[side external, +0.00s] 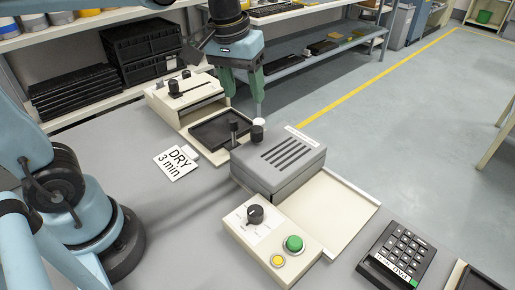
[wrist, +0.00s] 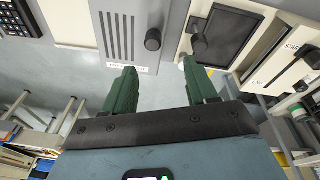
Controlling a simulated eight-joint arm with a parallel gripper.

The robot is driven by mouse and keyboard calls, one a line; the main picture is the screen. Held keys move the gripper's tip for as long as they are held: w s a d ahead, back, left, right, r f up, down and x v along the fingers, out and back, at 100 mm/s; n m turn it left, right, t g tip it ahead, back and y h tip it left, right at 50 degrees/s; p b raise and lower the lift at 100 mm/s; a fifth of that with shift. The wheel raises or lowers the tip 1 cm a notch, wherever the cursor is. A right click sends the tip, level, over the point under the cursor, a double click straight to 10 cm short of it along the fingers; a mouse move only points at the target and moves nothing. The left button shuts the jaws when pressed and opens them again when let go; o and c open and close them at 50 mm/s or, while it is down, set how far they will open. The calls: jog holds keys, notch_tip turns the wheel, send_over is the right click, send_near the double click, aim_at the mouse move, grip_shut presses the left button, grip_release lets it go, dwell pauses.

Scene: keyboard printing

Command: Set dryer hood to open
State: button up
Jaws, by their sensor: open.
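The dryer hood (side external: 300,143) is a grey slotted cover with a black knob (side external: 257,133) at its back corner. It sits over the back left part of a cream base (side external: 330,215), leaving the front right part bare. In the wrist view, the hood (wrist: 140,12) is at upper middle and its knob (wrist: 153,39) lies just beyond the gap between my fingertips. My gripper (side external: 243,97) has green fingers that are apart and empty. It hangs above and behind the hood, not visibly touching the knob; the wrist view also shows the gripper (wrist: 157,70).
A control box (side external: 270,240) with a dial, green button and yellow button stands in front. A dark tray (side external: 215,132) with a black handle and a cream machine (side external: 180,95) stand behind. A "DRY 3 min" card (side external: 177,164) lies left; a keypad (side external: 400,252) is at right.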

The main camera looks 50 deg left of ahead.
aim_at(257, 128)
jog(key=f, duration=0.3)
jog(key=w+d+f+n+g, duration=0.1)
jog(key=f, duration=0.3)
jog(key=w+f+g, duration=0.1)
jog(key=f, duration=0.2)
jog(key=shift+w+d+f+n, duration=0.15)
jog(key=shift+w+f+n, duration=0.1)
jog(key=shift+f+n, duration=0.05)
dwell(0.4)
grip_shut()
